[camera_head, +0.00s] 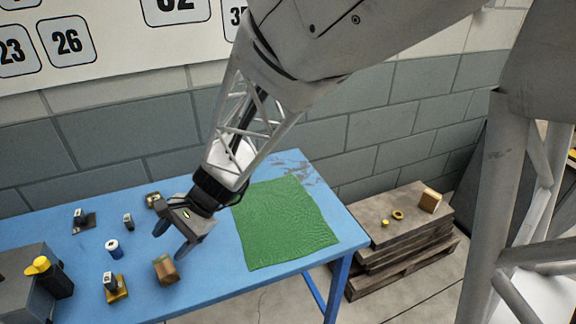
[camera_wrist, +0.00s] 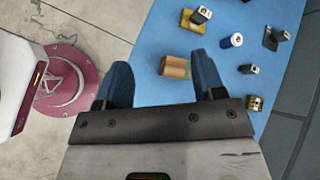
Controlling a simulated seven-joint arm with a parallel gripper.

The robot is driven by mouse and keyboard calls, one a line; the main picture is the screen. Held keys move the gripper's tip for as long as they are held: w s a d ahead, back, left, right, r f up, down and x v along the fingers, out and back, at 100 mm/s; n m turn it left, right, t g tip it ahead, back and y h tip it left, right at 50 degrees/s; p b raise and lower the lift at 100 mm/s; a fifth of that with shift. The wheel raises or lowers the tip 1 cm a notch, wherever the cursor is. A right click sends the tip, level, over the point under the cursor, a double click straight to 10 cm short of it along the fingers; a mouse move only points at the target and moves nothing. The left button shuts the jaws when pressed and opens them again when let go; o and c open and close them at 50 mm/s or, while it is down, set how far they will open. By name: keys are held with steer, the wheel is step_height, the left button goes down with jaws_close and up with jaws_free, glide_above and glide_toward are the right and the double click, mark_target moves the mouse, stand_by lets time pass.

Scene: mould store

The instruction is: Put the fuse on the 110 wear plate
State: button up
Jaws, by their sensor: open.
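My gripper (camera_head: 172,243) is open and empty above the blue table; its two fingers also show in the wrist view (camera_wrist: 161,78). Two plates carry small upright tags: a yellow plate (camera_head: 119,296) and a dark plate (camera_head: 88,226). Their numbers are too small to read, so I cannot tell which is the 110 wear plate.
A small loose tag block (camera_head: 128,221) and a brass piece (camera_head: 153,200) stand farther back. A grey box (camera_head: 25,285) and a yellow-topped black object (camera_head: 58,282) are at left. A green mat (camera_head: 285,225) lies bare at right. Stacked pallets (camera_head: 400,225) stand beyond the table.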

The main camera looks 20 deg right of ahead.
steer(key=s+d+r+n+t+h, duration=0.1)
steer(key=s+d+r+n+h, duration=0.2)
steer(key=d, duration=0.4)
steer(key=s+d+r+n+t+h, duration=0.2)
steer(key=s+d+r, duration=0.3)
steer(key=d, duration=0.3)
steer(key=s+d+r+n+t+h, duration=0.1)
steer(key=s+d+r+n+h, duration=0.3)
steer(key=d, duration=0.4)
steer(key=shift+s+d+n+t+h, duration=0.25)
steer(key=shift+s+h, duration=0.25)
steer(key=shift+s, duration=0.75)
